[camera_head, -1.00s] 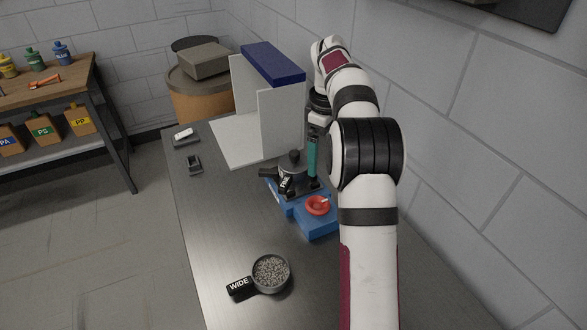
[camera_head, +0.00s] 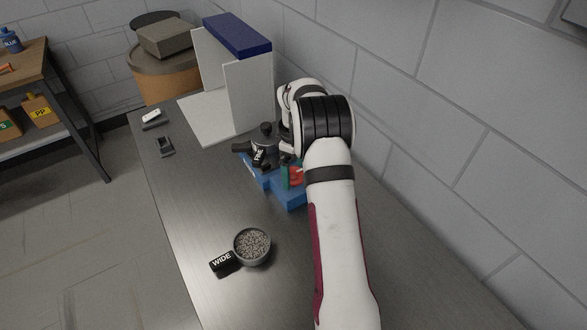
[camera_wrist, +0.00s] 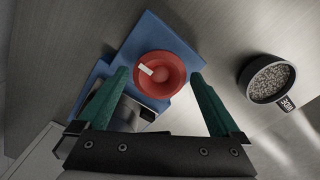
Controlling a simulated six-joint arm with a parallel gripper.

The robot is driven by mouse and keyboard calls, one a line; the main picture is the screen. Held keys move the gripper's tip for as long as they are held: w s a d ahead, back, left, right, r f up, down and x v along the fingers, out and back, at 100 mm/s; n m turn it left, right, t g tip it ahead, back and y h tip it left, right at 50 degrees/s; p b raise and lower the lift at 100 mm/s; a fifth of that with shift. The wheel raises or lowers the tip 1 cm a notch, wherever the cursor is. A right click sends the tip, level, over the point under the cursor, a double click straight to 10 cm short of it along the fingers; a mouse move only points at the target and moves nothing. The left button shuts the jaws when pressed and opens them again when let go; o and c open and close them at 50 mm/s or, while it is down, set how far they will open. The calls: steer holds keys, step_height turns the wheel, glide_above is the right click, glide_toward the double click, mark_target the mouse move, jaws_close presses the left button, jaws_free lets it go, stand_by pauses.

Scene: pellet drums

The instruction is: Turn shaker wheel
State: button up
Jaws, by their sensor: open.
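The shaker is a blue base (camera_head: 291,194) on the metal table with a red wheel (camera_wrist: 160,76) on its top. In the wrist view the wheel is a round red disc with a white mark on its left part. My gripper (camera_wrist: 163,82) is open, its two green fingers on either side of the wheel, with gaps to it. In the head view a green finger and a sliver of red (camera_head: 297,174) show, and my arm hides most of the wheel. A dark pan marked with white letters (camera_head: 259,153) sits on the shaker's far part.
A round pan of grey pellets (camera_head: 252,246) with a handle labelled WIDE stands on the near table. A white panelled booth with a blue top (camera_head: 237,36) stands behind the shaker. A wall runs along the right. The table's left middle is clear.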

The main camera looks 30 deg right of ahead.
steer(key=c, duration=1.2)
steer(key=shift+o, duration=0.2)
